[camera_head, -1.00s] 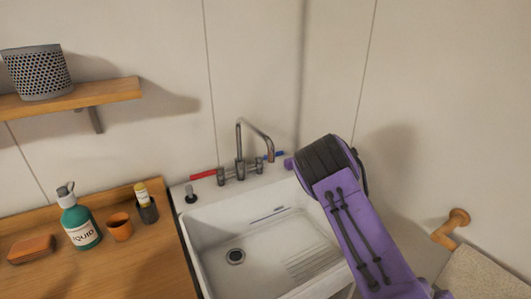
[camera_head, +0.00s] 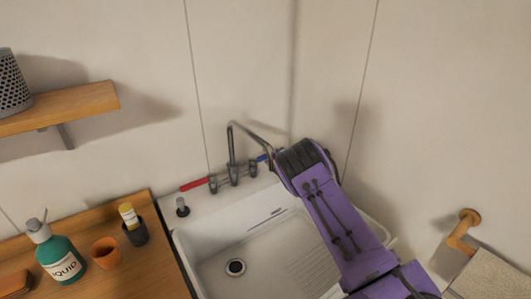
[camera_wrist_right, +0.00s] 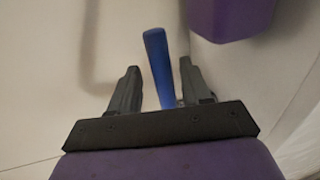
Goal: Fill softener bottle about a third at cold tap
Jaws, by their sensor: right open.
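The tap (camera_head: 231,150) is a grey bent spout at the back of the white sink (camera_head: 196,249). Its cold handle (camera_head: 263,157) is blue and on the right; its hot handle (camera_head: 194,184) is red and on the left. My right gripper (camera_head: 277,166) is at the blue handle, with its fingers largely hidden by the wrist. In the right wrist view the gripper (camera_wrist_right: 159,68) is open, and the blue handle (camera_wrist_right: 157,62) shows between its fingers, not visibly clamped. I cannot identify a softener bottle. My left gripper is not in view.
On the wooden counter (camera_head: 145,275) stand a green pump bottle marked LIQUID (camera_head: 60,261), an orange cup (camera_head: 106,253) and a dark holder with a yellow item (camera_head: 135,232). A shelf (camera_head: 60,112) is above. A wooden wall holder (camera_head: 465,230) is at right.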

